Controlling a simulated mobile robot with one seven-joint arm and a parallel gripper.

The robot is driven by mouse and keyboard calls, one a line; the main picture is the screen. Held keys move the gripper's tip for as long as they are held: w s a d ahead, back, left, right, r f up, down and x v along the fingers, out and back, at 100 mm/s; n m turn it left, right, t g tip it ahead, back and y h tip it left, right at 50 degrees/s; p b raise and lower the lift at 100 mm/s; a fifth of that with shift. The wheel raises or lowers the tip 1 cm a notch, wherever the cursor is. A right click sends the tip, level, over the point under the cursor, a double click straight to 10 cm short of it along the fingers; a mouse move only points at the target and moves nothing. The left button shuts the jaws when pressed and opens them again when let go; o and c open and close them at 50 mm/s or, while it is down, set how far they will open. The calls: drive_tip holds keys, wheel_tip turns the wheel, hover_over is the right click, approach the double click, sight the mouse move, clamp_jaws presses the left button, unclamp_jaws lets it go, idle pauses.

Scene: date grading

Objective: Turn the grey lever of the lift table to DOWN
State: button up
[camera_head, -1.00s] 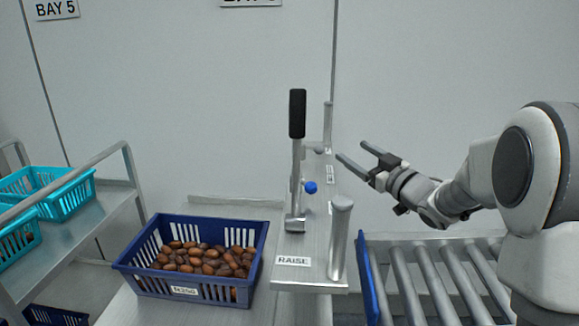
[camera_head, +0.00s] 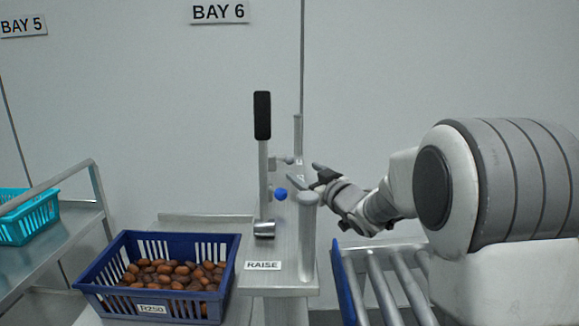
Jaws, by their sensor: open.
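An upright lever with a grey shaft (camera_head: 263,178) and a black grip (camera_head: 262,115) stands on a narrow grey stand (camera_head: 285,225). A plate reading RAISE (camera_head: 263,265) is at the stand's near end. A blue knob (camera_head: 280,194) sits just right of the shaft. A small grey handle-like part (camera_head: 285,160) shows farther back; I cannot tell whether it is a lever. I see no legible DOWN mark. My gripper (camera_head: 307,175) is open and empty, reaching in from the right, right of the knob and apart from the black-gripped lever. The near post partly overlaps its view.
A grey post (camera_head: 307,235) rises at the stand's near right, another (camera_head: 298,135) at its far end. A blue crate of dates (camera_head: 100,285) stands to the left. A roller conveyor (camera_head: 385,285) lies right, below my arm. A cart (camera_head: 65,250) with a turquoise crate (camera_head: 30,222) is far left.

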sight(289, 161)
drive_tip(key=b+x, duration=0.1)
drive_tip(key=x, duration=0.8)
drive_tip(key=shift+r, duration=0.1)
clamp_jaws()
